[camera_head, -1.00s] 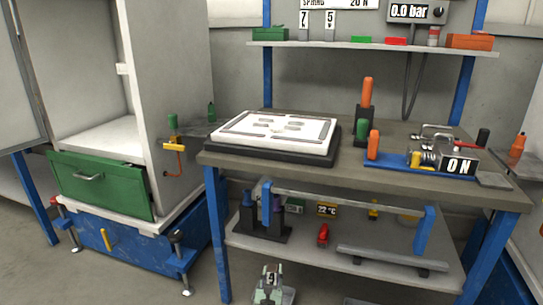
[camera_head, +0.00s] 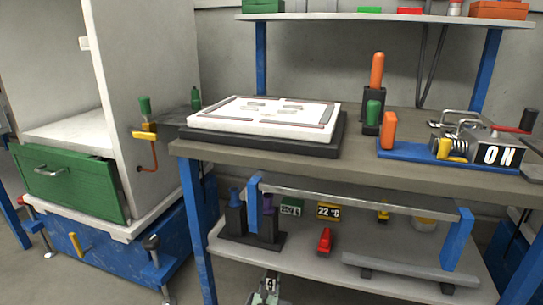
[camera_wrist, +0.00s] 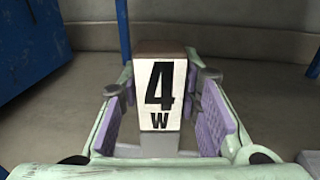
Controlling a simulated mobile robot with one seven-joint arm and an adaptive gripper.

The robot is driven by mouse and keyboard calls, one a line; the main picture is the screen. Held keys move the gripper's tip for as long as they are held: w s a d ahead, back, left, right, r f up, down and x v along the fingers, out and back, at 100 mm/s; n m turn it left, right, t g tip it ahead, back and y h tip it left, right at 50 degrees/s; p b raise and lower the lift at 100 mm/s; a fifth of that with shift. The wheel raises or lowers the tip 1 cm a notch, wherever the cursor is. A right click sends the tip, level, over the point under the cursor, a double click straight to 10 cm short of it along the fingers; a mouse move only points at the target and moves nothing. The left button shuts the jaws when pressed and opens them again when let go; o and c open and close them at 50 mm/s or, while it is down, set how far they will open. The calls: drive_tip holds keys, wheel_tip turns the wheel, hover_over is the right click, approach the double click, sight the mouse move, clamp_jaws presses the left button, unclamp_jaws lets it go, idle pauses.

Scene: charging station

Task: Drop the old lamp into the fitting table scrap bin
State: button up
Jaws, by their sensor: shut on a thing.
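My gripper (camera_wrist: 168,125) is shut on a block with a white face marked "4 W", which I take to be the old lamp (camera_wrist: 160,95). The block has a brown top and stands upright between the purple finger pads. In the head view my gripper (camera_head: 267,291) shows at the bottom edge, low in front of the bench, with the lamp's label (camera_head: 271,283) partly visible. I cannot make out a scrap bin in either current view.
The bench (camera_head: 420,178) has a lower shelf (camera_head: 330,268) carrying a grey rail, dark holders and a red item (camera_head: 325,241). Blue legs (camera_head: 197,235) stand near my gripper. A cabinet with a green drawer (camera_head: 70,185) is at left. Grey floor lies below.

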sight(270, 294)
drive_tip(key=shift+s+f+b, duration=0.1)
drive_tip(key=shift+f+b, duration=2.45)
drive_tip(key=shift+f, duration=0.4)
drive_tip(key=shift+r, duration=0.1)
drive_tip(key=o, duration=1.3)
drive_tip(key=shift+s+a, duration=0.1)
drive_tip(key=shift+s+a, duration=0.2)
drive_tip(key=shift+s, duration=1)
drive_tip(key=shift+s+a, duration=0.25)
drive_tip(key=shift+s, duration=0.95)
drive_tip(key=shift+s+a, duration=0.2)
drive_tip(key=shift+s, duration=1)
